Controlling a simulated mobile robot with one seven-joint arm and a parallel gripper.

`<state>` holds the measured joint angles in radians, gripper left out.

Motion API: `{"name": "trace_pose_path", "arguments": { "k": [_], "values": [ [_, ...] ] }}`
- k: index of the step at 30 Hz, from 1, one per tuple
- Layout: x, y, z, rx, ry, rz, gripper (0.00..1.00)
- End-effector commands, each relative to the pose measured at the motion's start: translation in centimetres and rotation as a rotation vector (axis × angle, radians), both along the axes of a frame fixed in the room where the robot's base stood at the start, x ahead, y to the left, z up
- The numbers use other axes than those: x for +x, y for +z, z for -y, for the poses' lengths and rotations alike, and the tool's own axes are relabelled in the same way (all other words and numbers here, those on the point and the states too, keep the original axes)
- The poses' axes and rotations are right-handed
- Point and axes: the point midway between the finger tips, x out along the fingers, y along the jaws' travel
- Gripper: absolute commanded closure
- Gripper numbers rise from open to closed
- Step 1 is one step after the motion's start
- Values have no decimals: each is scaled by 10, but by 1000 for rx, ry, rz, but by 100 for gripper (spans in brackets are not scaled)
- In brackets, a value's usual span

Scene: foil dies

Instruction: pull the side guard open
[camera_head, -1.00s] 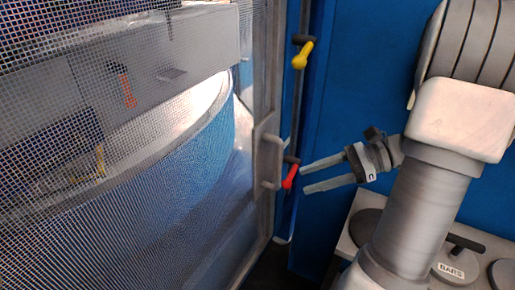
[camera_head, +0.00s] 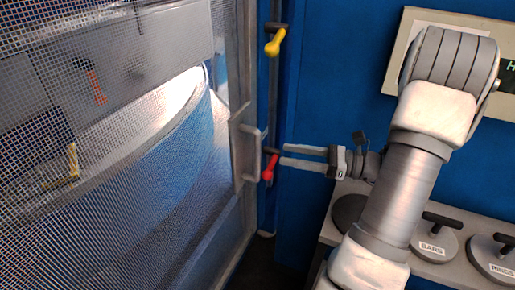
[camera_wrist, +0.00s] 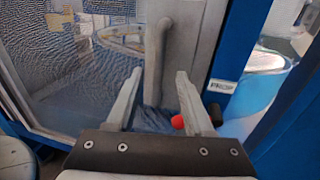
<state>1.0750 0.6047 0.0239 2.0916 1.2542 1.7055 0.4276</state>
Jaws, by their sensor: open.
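The side guard (camera_head: 110,150) is a wire-mesh panel in a grey metal frame, standing shut against the blue machine body as far as I can tell. Its grey bar handle (camera_head: 258,152) is upright on the frame's right edge. My gripper (camera_head: 282,155) is open and empty, level with the handle, just to its right and pointing at it. In the wrist view the handle (camera_wrist: 152,65) stands ahead, in line with the gap between the fingers (camera_wrist: 160,73). Whether the fingertips reach around it is unclear; no contact shows.
A red lever (camera_head: 270,168) hangs beside the handle, close to my fingertips; its red end also shows near the right finger in the wrist view (camera_wrist: 178,122). A yellow lever (camera_head: 275,43) is higher up. A grey bench with labelled round dies (camera_head: 437,243) stands at lower right.

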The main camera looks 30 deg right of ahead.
Motion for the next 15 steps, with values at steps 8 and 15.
{"name": "trace_pose_path", "arguments": {
  "k": [8, 15],
  "values": [
    [38, 1, -45, 1, 5, -1, 48],
    [55, 0, -64, -1, 2, -1, 48]
  ]
}}
